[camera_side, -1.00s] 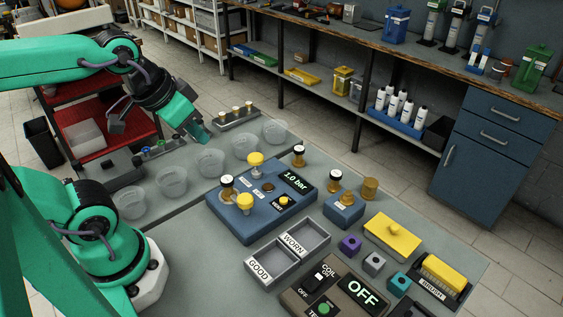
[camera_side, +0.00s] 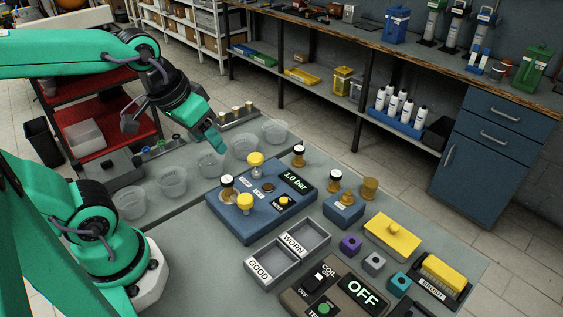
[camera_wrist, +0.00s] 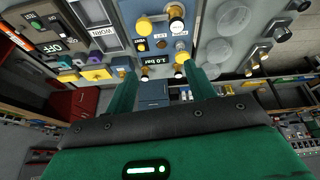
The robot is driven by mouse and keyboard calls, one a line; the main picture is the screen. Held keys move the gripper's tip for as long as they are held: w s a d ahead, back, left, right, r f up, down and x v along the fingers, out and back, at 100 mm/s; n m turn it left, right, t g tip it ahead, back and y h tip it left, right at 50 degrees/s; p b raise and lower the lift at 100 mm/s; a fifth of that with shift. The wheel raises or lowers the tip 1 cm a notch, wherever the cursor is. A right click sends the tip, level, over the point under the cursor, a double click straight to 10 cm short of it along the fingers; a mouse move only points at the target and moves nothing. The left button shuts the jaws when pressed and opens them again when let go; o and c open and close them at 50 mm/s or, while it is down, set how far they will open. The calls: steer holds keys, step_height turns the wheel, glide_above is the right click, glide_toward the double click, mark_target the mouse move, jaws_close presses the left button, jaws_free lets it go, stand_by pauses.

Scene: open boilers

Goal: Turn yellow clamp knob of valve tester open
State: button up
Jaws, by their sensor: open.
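The valve tester (camera_side: 225,212) is a blue box with a lit "1.0 bar" display, left of the table's middle. Two yellow knobs stand on it, one at the far edge (camera_side: 255,160) and one nearer the front (camera_side: 245,202). I cannot read which is the clamp knob. A black-topped brass valve (camera_side: 227,183) stands between them on the left. In the wrist view the far knob (camera_wrist: 181,57) is beside one fingertip, the front knob (camera_wrist: 143,27) farther off. My gripper (camera_side: 217,146) is open and empty, above and left of the tester, apart from both knobs.
Several clear cups (camera_side: 210,163) line the left of the tester. GOOD and WORN trays (camera_side: 270,268) lie in front. A small blue block with a brass valve (camera_side: 343,212) stands to the right. A yellow-topped box (camera_side: 392,238) lies beyond it.

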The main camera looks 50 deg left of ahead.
mark_target(245, 197)
steer(key=w+d+f+n+g, duration=0.1)
steer(key=f, duration=0.1)
steer(key=w+d+f+n+g, duration=0.1)
steer(key=w+f+n, duration=0.1)
steer(key=f, duration=0.1)
steer(key=w+d+f+n+g, duration=0.1)
steer(key=f+n+g, duration=0.1)
steer(key=shift+w+f, duration=0.25)
steer(key=shift+w, duration=0.1)
steer(key=shift+w+d+f+n+g, duration=0.15)
steer(key=shift+f+n, duration=0.1)
steer(key=shift+f, duration=0.1)
steer(key=shift+w+d+f+n+g, duration=0.1)
steer(key=shift+f+n+g, duration=0.05)
steer(key=shift+f+n, duration=0.15)
steer(key=shift+f, duration=0.1)
steer(key=shift+f, duration=3.8)
steer(key=c, duration=1)
